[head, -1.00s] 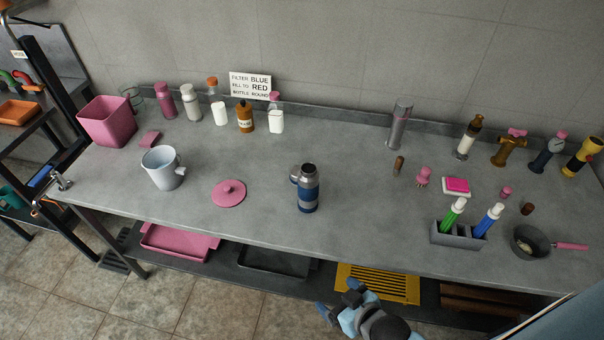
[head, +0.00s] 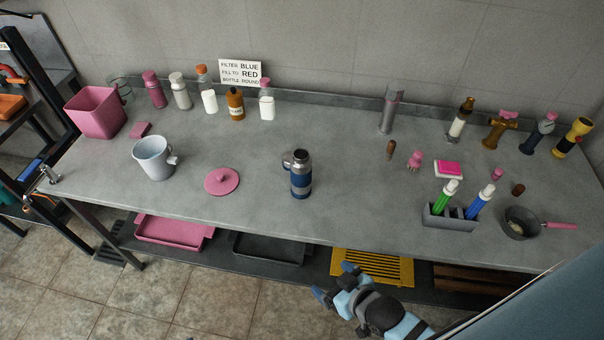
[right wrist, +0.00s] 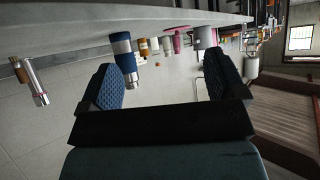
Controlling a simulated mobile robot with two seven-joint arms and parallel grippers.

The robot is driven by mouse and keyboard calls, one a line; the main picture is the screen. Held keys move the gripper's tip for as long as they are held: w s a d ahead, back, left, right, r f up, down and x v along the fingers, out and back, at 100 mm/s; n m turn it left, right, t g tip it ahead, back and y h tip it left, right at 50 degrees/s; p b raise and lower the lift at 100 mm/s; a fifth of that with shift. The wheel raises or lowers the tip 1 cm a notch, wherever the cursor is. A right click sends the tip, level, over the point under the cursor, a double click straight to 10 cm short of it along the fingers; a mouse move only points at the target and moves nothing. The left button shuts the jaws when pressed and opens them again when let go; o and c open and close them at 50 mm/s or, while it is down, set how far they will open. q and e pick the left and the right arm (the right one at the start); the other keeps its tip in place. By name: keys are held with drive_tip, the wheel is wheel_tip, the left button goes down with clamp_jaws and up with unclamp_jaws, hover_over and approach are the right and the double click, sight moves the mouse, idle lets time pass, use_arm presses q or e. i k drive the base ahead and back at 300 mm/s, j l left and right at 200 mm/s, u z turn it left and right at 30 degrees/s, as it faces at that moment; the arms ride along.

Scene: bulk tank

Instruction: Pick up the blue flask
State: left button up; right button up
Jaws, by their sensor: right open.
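The blue flask (head: 300,180) stands upright near the middle of the grey bench, with a dark cap, a steel band and a handle on its left side. It also shows upside down in the right wrist view (right wrist: 123,56), left of the middle and beyond the fingers. My right gripper (head: 332,282) is in front of the bench, low in the head view, and apart from the flask. In the right wrist view its two dark padded fingers (right wrist: 163,82) are wide apart with nothing between them. My left gripper is not in view.
A pink lid (head: 222,182) and a white jug (head: 154,158) stand left of the flask. A grey holder (head: 436,221) with green and blue bottles is to the right, beside a pan (head: 520,222). The bench front edge lies between my right gripper and the flask.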

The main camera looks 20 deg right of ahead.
sight(301, 167)
drive_tip(key=i+j+z, duration=0.1)
drive_tip(key=z, duration=0.3)
drive_tip(key=j+z, duration=0.25)
drive_tip(key=z, duration=0.2)
drive_tip(key=i+j+z, duration=0.2)
drive_tip(key=j, duration=0.35)
drive_tip(key=j+z, duration=0.15)
drive_tip(key=j, duration=1.05)
drive_tip(key=i+j+z, duration=0.1)
drive_tip(key=j, duration=0.55)
